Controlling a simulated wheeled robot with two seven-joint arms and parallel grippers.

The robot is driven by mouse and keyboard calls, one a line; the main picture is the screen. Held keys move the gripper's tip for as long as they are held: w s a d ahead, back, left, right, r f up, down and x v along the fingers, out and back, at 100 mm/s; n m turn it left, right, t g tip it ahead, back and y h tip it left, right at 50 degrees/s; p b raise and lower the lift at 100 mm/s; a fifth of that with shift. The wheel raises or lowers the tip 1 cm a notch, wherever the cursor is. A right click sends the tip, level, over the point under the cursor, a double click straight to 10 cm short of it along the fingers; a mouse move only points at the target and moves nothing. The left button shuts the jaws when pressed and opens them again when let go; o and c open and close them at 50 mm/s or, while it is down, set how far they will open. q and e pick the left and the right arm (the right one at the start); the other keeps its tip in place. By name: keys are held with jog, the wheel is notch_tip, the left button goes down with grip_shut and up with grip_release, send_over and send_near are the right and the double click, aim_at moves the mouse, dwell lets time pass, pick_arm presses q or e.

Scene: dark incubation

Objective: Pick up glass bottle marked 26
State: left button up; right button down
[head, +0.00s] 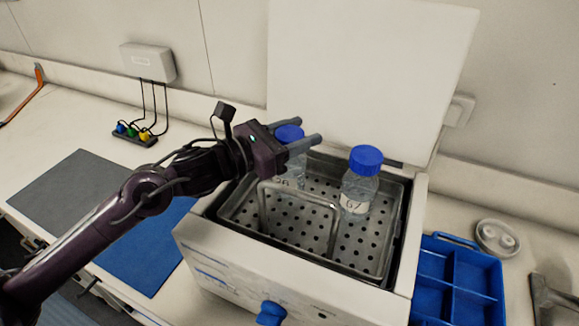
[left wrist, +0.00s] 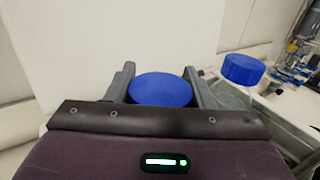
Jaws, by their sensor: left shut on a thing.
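Two clear glass bottles with blue caps stand in a perforated metal basket. The left bottle (head: 294,171) has a label partly hidden, on which a 6 seems to show; its cap (left wrist: 161,89) is between my left gripper's fingers. The right bottle (head: 359,185) is marked 67 and stands apart to the right; its cap also shows in the left wrist view (left wrist: 243,70). My left gripper (head: 302,134) is shut on the left bottle at its cap. I cannot tell whether that bottle is lifted off the basket floor. My right gripper is in neither view.
The metal basket (head: 372,258) sits inside a white water bath (head: 215,250) with its lid (head: 370,75) raised behind. A blue divided tray (head: 450,310) is to the right. A grey mat (head: 68,190) and a blue mat (head: 150,250) lie left. The basket's handle rises in front of the bottles.

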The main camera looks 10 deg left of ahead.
pick_arm(q)
grip_shut()
jog(key=shift+r, duration=0.1)
jog(key=shift+r, duration=0.15)
